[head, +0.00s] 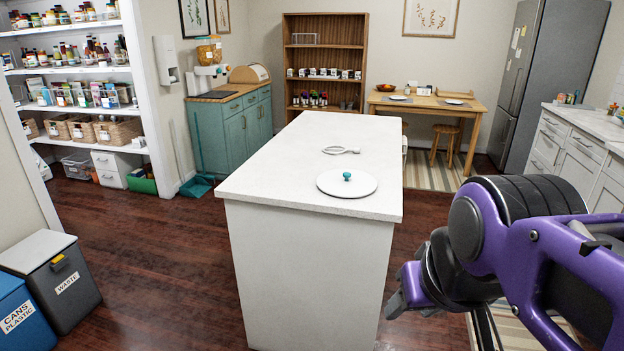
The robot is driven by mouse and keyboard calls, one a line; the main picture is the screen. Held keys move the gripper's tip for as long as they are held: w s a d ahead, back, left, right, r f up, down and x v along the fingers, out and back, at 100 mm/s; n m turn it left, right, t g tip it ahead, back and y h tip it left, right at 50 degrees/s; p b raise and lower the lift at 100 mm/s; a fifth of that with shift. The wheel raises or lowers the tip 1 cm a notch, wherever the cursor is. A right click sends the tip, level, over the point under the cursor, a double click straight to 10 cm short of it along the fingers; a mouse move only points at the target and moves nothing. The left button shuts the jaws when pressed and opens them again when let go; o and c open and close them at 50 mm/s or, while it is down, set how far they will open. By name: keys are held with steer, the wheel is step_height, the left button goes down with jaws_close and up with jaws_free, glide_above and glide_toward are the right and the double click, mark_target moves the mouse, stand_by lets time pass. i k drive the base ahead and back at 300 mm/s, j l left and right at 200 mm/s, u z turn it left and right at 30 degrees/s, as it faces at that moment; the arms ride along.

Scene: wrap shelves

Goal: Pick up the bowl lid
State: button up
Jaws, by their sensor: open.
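The bowl lid (333,186) is a flat white disc with a small teal knob (347,175) on top. It lies on the near right part of the white island counter (280,170). My gripper (397,305) is at the lower right, below the counter top and to the right of the island. It is apart from the lid and only partly visible; the purple arm hides much of that area. I see nothing held in it.
A white looped utensil (341,150) lies behind the lid on the counter. Waste bins (50,280) stand at the lower left. A dining table (426,104) and wooden shelf (325,60) are at the back. The wood floor (170,260) left of the island is clear.

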mark_target(344, 182)
steer(key=z, duration=5.9)
steer(key=k+z, duration=0.1)
steer(key=k+j+u, duration=0.1)
steer(key=k+u, duration=0.25)
steer(key=k, duration=0.2)
